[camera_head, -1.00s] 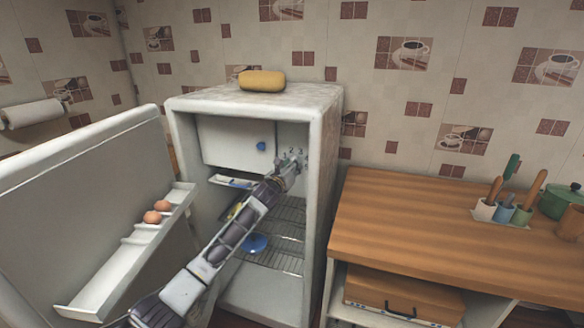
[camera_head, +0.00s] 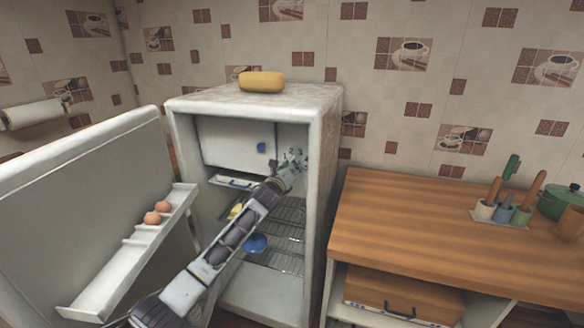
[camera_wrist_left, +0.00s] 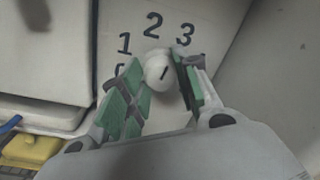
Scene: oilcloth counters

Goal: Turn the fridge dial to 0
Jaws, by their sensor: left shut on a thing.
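The white fridge (camera_head: 323,175) stands open, its door (camera_head: 85,185) swung to the left. The round white dial (camera_wrist_left: 157,75) sits on the inner right wall, with the numbers 1, 2 and 3 around it in the left wrist view. A partly hidden figure shows below the 1. The dial's dark mark slants up and right, roughly between 2 and 3. My left gripper (camera_head: 292,168) reaches inside the fridge to the dial. In the left wrist view its green-padded fingers (camera_wrist_left: 158,68) are shut on the dial, one on each side. My right gripper is not in view.
A freezer box (camera_head: 225,142) with a blue knob is left of the dial, above wire shelves (camera_head: 287,235). Eggs (camera_head: 157,212) sit in the door rack. A yellow object (camera_head: 262,82) lies on the fridge top. A wooden counter (camera_head: 410,220) stands at right.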

